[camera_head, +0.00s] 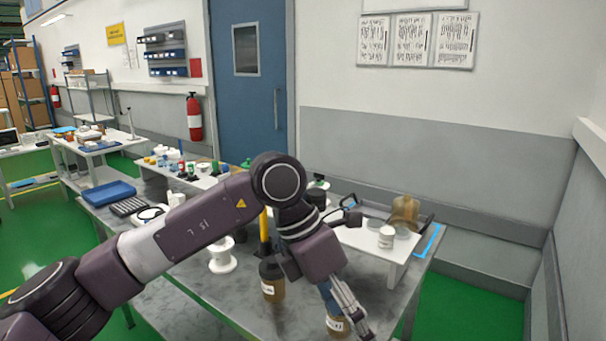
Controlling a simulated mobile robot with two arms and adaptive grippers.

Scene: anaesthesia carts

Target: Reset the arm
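My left arm reaches in from the left across the picture and bends down over the grey table (185,275). My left gripper (358,325) points down at the table's front. Its slim grey fingers are seen edge-on, so I cannot tell how far apart they are. A brown jar with a white label (336,326) is right beside or behind the fingertips and partly hidden; contact is unclear. Another brown jar with a dark lid (271,281) stands to the left of the wrist. My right gripper is not in view.
A white spool (221,256) stands on the table left of the jars. A white raised shelf (372,250) at the right holds a white labelled jar (386,237) and an amber container (405,212). A blue tray (109,193) lies at the far left. A grey wall closes the right side.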

